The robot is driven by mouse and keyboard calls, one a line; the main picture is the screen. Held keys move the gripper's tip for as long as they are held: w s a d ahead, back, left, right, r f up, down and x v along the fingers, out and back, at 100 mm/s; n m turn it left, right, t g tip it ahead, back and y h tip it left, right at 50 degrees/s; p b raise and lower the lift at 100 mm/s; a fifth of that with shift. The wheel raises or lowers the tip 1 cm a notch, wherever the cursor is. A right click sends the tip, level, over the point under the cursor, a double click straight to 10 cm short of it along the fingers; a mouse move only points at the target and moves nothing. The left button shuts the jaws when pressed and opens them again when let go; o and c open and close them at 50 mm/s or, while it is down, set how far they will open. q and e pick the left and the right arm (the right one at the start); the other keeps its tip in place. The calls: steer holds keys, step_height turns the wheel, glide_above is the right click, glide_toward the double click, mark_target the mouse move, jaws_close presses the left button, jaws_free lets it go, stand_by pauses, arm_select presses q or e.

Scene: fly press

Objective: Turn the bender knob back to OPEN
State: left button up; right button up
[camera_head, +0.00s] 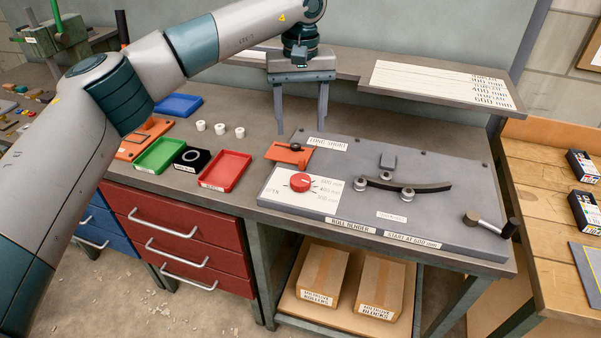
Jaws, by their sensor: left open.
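The bender knob (300,182) is red and round and sits on a white dial plate (322,204) at the left of the grey roll bender (440,215). The plate reads OPEN on the left and has several mm marks on the right. The knob's pointer is too small to read surely. A dark curved strip (425,187) lies among the bender's rollers. My left gripper (301,124) is open and empty, its fingers pointing down, above and behind the knob near the back of the bench, apart from the knob. My right gripper is not in view.
An orange block (289,155) with a dark knob lies just behind the dial plate. Green (160,155) and red (225,170) trays stand to the left. A crank handle (488,225) is at the bender's right end. A shelf (440,85) runs behind.

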arm_select(q)
steer(key=p, duration=0.2)
glide_above(300, 179)
step_height(300, 179, down, 5)
step_height(300, 179, down, 11)
steer(key=p, duration=0.3)
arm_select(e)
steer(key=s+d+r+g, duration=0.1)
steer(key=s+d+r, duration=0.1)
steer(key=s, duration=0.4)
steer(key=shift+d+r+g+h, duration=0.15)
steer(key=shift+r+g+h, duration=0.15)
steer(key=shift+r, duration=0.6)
arm_select(q)
steer(key=c, duration=1.1)
